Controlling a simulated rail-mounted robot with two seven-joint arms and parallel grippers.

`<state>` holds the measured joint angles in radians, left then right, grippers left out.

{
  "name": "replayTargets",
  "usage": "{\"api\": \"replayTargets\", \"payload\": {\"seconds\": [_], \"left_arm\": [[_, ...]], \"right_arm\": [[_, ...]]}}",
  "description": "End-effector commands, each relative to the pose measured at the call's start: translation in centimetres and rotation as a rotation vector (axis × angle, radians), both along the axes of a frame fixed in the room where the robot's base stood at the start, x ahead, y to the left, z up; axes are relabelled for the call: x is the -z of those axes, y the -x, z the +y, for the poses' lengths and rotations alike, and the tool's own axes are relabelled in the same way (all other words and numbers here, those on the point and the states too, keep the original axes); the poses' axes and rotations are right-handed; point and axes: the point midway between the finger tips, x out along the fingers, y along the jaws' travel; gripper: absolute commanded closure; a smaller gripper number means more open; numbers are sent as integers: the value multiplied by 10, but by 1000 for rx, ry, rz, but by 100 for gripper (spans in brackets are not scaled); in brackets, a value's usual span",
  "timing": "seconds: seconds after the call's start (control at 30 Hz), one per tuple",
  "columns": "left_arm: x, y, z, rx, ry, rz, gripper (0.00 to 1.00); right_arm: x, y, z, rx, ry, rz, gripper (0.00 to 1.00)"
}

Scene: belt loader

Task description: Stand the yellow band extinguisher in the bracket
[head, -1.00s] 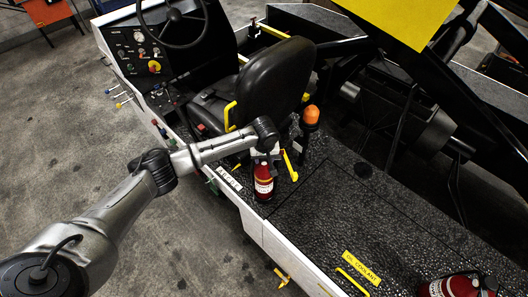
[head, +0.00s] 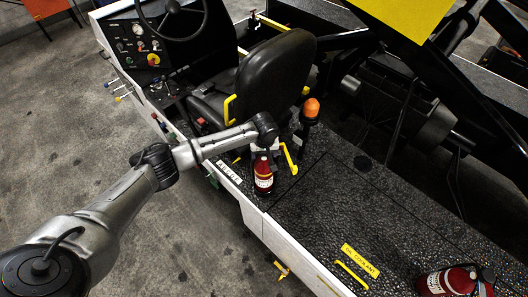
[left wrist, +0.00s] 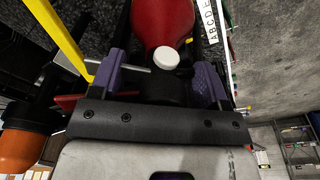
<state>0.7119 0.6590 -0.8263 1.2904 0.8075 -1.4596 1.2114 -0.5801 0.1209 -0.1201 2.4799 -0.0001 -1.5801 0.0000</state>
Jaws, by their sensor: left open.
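A red extinguisher (head: 264,181) with a pale label stands upright on the dark deck beside the seat. My left gripper (head: 263,151) is at its top. In the left wrist view the open purple fingers (left wrist: 160,80) lie either side of the dark neck area, below the red body (left wrist: 163,18) and a round white cap (left wrist: 166,58). A second red extinguisher (head: 440,282) with a pale label is at the lower right of the head view. I cannot make out a yellow band on either, nor clearly pick out the bracket. My right gripper is not in view.
A yellow lever (head: 288,157) stands close right of my left gripper; an orange beacon (head: 311,109) is beyond it. The black seat (head: 275,75) is just behind. The deck (head: 320,210) is clear towards the oil coolant label (head: 360,262).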

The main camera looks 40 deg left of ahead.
Motion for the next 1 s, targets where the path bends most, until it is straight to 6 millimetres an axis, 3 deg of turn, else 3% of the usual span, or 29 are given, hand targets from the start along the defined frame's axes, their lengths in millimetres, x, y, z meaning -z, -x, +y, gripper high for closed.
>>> {"api": "replayTargets", "payload": {"seconds": [0.27,0.7,1.0], "left_arm": [[-9,0,0,1,0,-1,31],[-85,6,-7,0,1,-2,31],[-117,9,-10,0,1,1,31]], "right_arm": [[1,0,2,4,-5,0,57],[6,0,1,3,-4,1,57],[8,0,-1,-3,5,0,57]]}}
